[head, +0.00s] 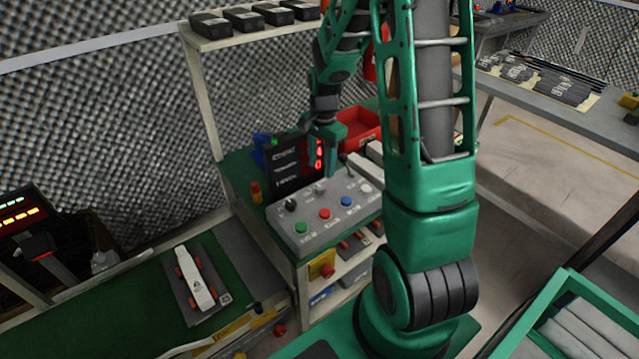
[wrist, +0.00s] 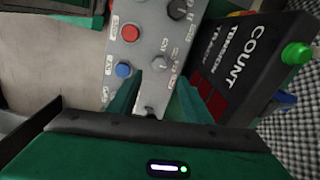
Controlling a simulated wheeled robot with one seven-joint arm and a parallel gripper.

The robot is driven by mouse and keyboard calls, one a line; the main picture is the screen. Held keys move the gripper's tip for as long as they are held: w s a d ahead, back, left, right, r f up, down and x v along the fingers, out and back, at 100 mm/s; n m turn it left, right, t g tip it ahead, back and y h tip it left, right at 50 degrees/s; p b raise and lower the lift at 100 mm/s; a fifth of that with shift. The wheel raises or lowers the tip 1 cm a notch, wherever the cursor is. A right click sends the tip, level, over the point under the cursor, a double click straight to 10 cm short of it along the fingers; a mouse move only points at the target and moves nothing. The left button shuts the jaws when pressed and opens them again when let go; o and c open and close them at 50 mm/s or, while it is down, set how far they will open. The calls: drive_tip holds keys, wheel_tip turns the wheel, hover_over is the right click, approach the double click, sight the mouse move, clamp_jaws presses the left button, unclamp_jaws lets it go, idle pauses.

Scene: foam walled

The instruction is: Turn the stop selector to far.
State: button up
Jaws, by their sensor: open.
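A grey control panel (head: 325,215) stands on the bench, with several buttons and knobs. Its labels are too small to read, so I cannot tell which knob is the stop selector. A grey knob (wrist: 160,62) and a black knob (wrist: 177,9) show in the wrist view. The black knob (head: 290,204) is at the panel's left in the head view. My gripper (head: 320,168) points down over the back of the panel. In the wrist view, my gripper (wrist: 158,84) is open, with a pale control (wrist: 149,111) partly visible between its fingers. I cannot tell whether they touch it.
Green (head: 301,227), red (head: 324,214) and blue (head: 346,201) buttons line the panel's front. A dark count display (head: 290,165) stands close behind the panel, with a red bin (head: 358,128) to its right. A conveyor (head: 130,305) carrying a white-topped object lies at left.

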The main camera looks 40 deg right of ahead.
sight(321, 186)
wheel_tip(321, 186, down, 8)
drive_tip(key=shift+w+f, duration=0.1)
drive_tip(key=shift+c, duration=0.7)
drive_tip(key=c, duration=0.9)
